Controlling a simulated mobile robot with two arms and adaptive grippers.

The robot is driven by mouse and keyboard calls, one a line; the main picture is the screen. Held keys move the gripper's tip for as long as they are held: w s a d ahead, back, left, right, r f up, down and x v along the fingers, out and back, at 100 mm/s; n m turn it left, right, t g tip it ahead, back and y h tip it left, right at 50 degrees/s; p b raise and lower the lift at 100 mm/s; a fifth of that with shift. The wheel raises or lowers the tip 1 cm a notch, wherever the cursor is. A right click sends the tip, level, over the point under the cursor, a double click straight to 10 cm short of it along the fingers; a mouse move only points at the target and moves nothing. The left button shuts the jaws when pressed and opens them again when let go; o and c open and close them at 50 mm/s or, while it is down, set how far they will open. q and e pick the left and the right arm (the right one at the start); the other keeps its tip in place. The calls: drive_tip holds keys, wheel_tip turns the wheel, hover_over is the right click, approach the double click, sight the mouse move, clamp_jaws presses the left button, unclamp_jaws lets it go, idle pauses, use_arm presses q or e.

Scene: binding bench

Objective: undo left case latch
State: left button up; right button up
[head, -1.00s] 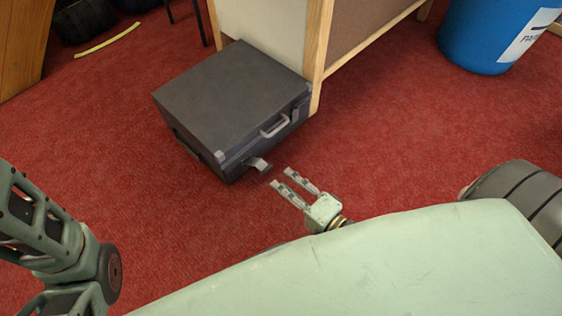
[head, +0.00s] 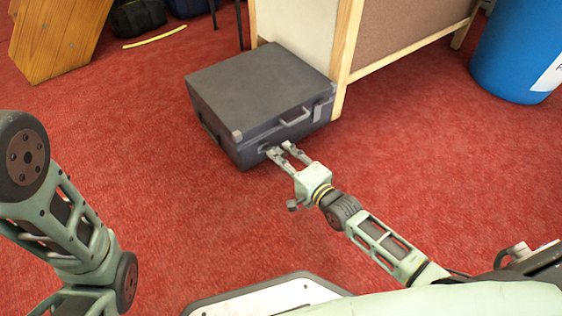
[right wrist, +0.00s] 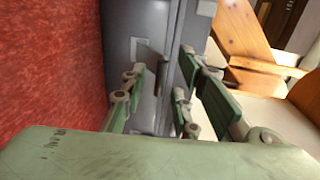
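The dark grey case (head: 255,85) lies closed on the red carpet, its handle (head: 296,117) on the front side. The left latch (head: 264,148) shows as a small light grey piece low on the front, partly hidden by my gripper's finger. It seems to stand out from the case. My right gripper (head: 282,150) is open, its fingertips at the case front beside this latch. In the right wrist view, a grey metal plate (right wrist: 151,58), probably the latch, shows between the parted fingers; contact cannot be told. My left gripper is out of view; only its arm shows.
A wooden-framed panel (head: 345,55) stands against the case's right end. A blue bin (head: 515,50) is at the upper right. A yellow strip (head: 155,38) and dark bags (head: 138,16) lie at the back. The carpet in front of the case is clear.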

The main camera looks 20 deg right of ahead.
drive_tip(key=shift+w+a+f, duration=0.1)
drive_tip(key=shift+w+a, duration=0.15)
drive_tip(key=shift+w, duration=0.4)
drive_tip(key=shift+c, duration=0.5)
clamp_jaws()
